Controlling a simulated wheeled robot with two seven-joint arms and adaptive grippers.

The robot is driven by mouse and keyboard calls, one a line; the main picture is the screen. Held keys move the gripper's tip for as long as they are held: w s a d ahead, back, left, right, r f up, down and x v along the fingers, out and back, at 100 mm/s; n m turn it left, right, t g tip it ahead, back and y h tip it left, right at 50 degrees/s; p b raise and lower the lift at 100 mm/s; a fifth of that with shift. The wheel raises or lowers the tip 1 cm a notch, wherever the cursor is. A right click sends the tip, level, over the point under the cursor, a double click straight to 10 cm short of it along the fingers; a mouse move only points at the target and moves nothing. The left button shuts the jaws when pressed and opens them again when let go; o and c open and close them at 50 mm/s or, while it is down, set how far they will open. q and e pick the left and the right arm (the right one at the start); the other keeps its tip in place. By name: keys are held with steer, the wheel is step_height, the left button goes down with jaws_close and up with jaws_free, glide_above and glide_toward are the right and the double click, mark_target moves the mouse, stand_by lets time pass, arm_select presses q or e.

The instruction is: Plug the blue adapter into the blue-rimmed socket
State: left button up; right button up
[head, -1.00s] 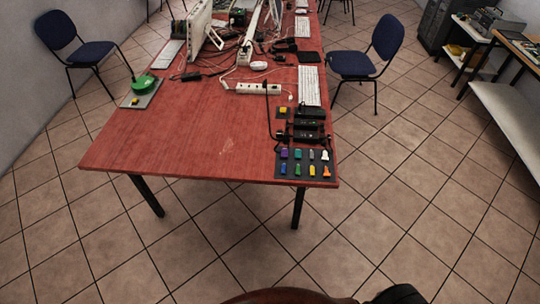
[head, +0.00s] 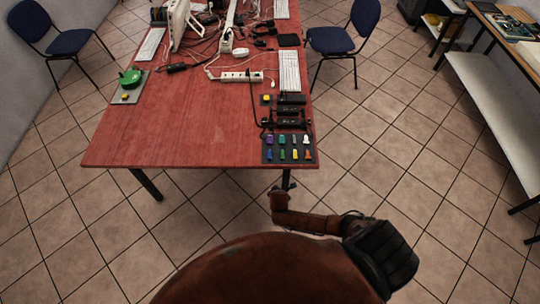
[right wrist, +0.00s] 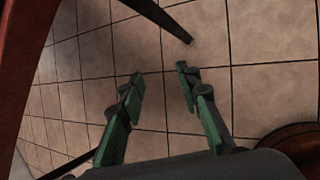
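The blue adapter (head: 269,154) seems to be the leftmost piece in the front row on a dark mat (head: 264,147), at the table's near right corner. It stands among several other coloured adapters. A blue-rimmed socket cannot be made out; a white power strip (head: 241,76) lies farther back, its outlets too small to read. My right gripper (head: 287,183) is beyond the table's near edge, in front of the mat and apart from it. In the right wrist view my right gripper (right wrist: 159,83) is open and empty above the floor tiles. My left gripper is not in view.
Black boxes (head: 292,111) with a cable stand behind the mat. A white keyboard (head: 289,71) lies behind them. A green round object (head: 130,76) sits on a grey plate at left. The front left of the red table (head: 180,130) is clear.

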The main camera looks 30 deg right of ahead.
steer(key=w+r+n+t+p, duration=0.25)
steer(key=w+r+n, duration=0.2)
steer(key=r, duration=0.75)
arm_select(q)
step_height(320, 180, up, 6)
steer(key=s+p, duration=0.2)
steer(key=p, duration=0.1)
arm_select(e)
steer(key=n+h+b, duration=0.2)
steer(key=n+b, duration=0.1)
glide_toward(270, 154)
steer(key=b+x, duration=0.4)
steer(key=x, duration=0.2)
steer(key=shift+w+f+b, duration=0.15)
steer(key=shift+f+b, duration=0.15)
steer(key=shift+b, duration=0.1)
steer(key=shift+w+d+f, duration=0.3)
steer(key=shift+w+f, duration=0.05)
steer(key=shift+w, duration=0.05)
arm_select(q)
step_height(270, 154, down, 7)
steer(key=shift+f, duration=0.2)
arm_select(e)
steer(key=shift+c, duration=0.2)
jaws_close()
